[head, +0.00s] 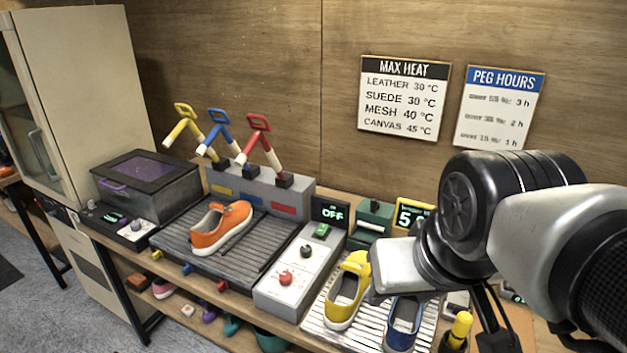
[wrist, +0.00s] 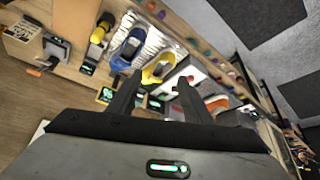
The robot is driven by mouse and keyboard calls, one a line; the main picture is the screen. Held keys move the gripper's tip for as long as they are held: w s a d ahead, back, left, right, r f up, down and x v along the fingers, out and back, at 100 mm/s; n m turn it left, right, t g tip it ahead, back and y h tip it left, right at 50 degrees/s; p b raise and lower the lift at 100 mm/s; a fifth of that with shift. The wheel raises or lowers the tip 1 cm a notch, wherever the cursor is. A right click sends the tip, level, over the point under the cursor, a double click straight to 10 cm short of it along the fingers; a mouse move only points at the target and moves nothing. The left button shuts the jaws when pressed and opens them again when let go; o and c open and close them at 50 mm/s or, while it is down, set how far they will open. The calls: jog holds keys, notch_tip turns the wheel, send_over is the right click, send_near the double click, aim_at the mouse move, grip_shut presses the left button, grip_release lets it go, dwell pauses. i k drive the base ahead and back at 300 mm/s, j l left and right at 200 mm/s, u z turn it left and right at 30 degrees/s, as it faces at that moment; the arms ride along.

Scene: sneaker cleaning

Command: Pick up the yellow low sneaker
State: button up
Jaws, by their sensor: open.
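The yellow low sneaker (head: 343,297) has a white sole and a pale inside. It rests upright on the light ribbed rack (head: 316,318), left of a blue sneaker (head: 402,325). The yellow sneaker also shows in the wrist view (wrist: 158,68), beyond my fingers, with the blue sneaker (wrist: 130,48) up and to its left. My gripper (wrist: 157,97) is open, with nothing between its two dark fingers. It is apart from the yellow sneaker. In the head view my arm comes in from the right, and the fingertips cannot be made out.
A grey control box (head: 300,272) with red and black knobs stands just left of the rack. An orange sneaker (head: 221,228) lies on a dark ribbed mat. Behind are colored levers (head: 215,135) and a display reading OFF (head: 331,213). A yellow-topped bottle (head: 460,328) stands right of the blue sneaker.

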aim_at(346, 293)
jog(key=i+j+z, duration=0.1)
jog(key=j+z, duration=1.4)
jog(key=i+l, duration=0.05)
jog(key=l, duration=0.05)
